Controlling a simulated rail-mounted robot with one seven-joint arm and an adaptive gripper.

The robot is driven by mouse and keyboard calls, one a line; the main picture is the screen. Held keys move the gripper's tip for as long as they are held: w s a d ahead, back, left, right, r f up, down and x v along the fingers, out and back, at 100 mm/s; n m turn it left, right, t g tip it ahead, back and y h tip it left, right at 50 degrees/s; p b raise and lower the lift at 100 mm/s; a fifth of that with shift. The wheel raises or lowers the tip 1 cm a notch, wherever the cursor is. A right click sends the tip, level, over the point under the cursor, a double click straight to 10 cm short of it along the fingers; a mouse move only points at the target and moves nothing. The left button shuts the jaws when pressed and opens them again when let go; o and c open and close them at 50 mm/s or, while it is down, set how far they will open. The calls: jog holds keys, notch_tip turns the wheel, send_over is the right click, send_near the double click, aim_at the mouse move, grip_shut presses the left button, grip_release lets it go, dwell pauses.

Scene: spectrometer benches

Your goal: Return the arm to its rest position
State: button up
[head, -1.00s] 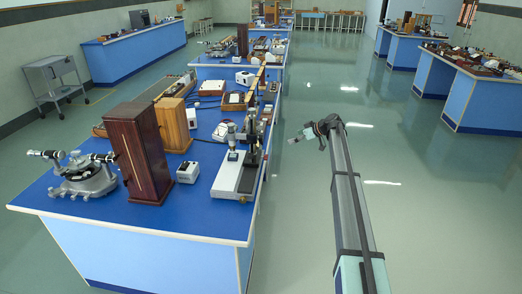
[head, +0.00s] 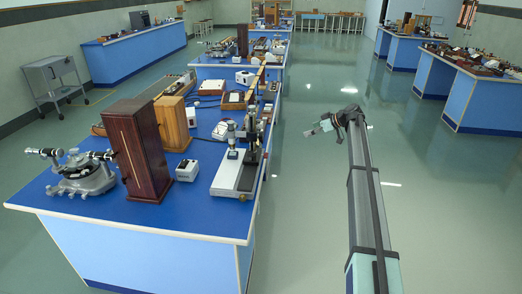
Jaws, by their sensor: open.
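My gripper (head: 312,131) is at the far end of my arm (head: 365,190), which stretches forward over the open floor to the right of the near blue bench. The gripper points left toward the bench and is apart from it. It looks small here; I see nothing held in it, and its jaws are open. The near bench (head: 130,222) carries a spectrometer (head: 82,178), a tall dark wooden box (head: 137,150) and an upright instrument on a white base (head: 240,165) close to its right edge.
The floor (head: 300,220) between the bench rows is clear. More blue benches (head: 475,95) with instruments stand at the right, and another (head: 140,58) at the back left. A grey cart (head: 55,80) stands at the left wall. A small white box (head: 187,170) sits beside the wooden box.

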jog(key=s+a+f+m+g+h, duration=0.25)
jog(key=s+f+m, duration=0.35)
jog(key=s+f, duration=1.25)
jog(key=s+a+f+m+g+h, duration=0.25)
jog(key=s+f+m, duration=0.25)
jog(key=s+f, duration=1.35)
jog(key=s+a+f+g+h, duration=0.1)
jog(key=s+f, duration=0.3)
jog(key=s, duration=1.2)
jog(key=s+a+f+g+h, duration=0.2)
jog(key=s+f+g, duration=0.2)
jog(key=s, duration=1.3)
jog(key=s+a+f+g+h, duration=0.1)
jog(key=s+f, duration=0.4)
jog(key=s, duration=1.1)
jog(key=shift+s+a+f+g, duration=0.3)
jog(key=shift+a+g, duration=0.05)
jog(key=shift+g, duration=0.55)
